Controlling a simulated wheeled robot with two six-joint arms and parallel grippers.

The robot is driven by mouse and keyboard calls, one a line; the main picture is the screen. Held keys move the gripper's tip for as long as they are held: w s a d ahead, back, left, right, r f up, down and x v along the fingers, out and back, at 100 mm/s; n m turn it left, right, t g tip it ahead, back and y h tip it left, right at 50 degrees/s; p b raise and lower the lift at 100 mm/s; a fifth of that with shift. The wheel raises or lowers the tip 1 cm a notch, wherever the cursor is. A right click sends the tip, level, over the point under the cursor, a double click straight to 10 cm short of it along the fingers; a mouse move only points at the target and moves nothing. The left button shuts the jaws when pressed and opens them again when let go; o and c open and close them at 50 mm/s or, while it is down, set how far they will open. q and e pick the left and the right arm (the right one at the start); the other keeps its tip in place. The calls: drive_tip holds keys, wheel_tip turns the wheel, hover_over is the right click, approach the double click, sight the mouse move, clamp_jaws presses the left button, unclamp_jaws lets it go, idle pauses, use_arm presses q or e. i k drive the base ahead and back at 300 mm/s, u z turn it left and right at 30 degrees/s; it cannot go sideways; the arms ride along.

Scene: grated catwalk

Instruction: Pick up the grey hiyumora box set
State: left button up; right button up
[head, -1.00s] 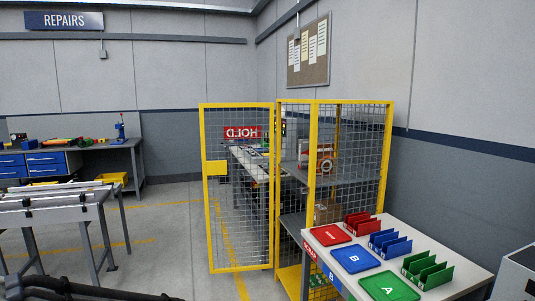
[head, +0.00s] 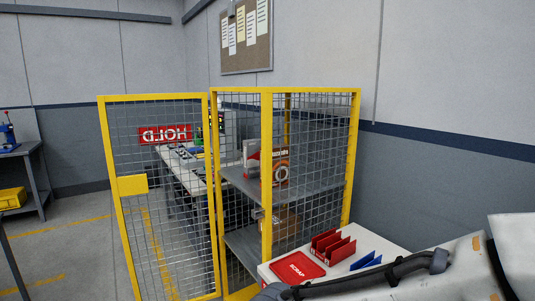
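I cannot make out a box set that is clearly the grey hiyumora one. A yellow-framed mesh cage (head: 266,170) stands in the middle, with grey shelves inside. A brown carton (head: 283,222) sits on the lower shelf. Neither gripper is in view. A pale arm link of mine with a dark cable crosses the bottom right.
A white table with a red scrap tray (head: 298,268), a red rack (head: 332,246) and a blue rack (head: 366,261) is at front right. Floor at left is open.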

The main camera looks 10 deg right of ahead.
sight(251, 147)
drive_tip(key=z, duration=0.15)
drive_tip(key=i, duration=0.75)
drive_tip(key=u, duration=0.8)
drive_tip(key=i, duration=0.9)
drive_tip(key=u, duration=0.55)
drive_tip(key=i, duration=0.9)
drive_tip(key=z, duration=0.75)
drive_tip(key=i, duration=0.85)
drive_tip(key=z, duration=0.7)
